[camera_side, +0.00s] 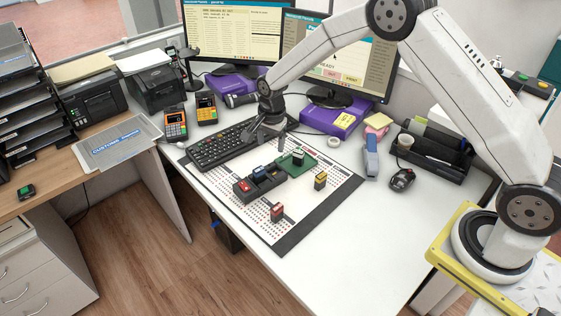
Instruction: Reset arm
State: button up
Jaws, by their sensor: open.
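My arm reaches from its mount at the right over the white desk (345,255). My gripper (264,143) is open and points down above the far left part of the printed mat (240,213), near the keyboard's right end. I see nothing between its fingers. On the mat stand a dark tray (262,190) with small red and blue blocks in it, and a green plate (284,165) with a small dark and white item on it. A yellow-topped stamp (320,180) and a red stamp (277,211) stand on the mat apart from my gripper.
A black keyboard (215,147) lies close to the left of my gripper. A stapler-like blue item (371,155), a mouse (402,179) and a black organiser (440,150) are to the right. The front desk area is clear.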

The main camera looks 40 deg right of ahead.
jog(key=s+d+r+n, duration=0.1)
jog(key=s+r+n, duration=0.2)
jog(key=s, duration=0.5)
jog(key=s+d+r+n+t, duration=0.1)
jog(key=s+r+n, duration=0.2)
jog(key=s+n, duration=0.3)
jog(key=s+d+r+n+t, duration=0.1)
jog(key=s+r+n, duration=0.2)
jog(key=s, duration=0.8)
jog(key=shift+s+r+n, duration=0.3)
jog(key=shift+n, duration=0.6)
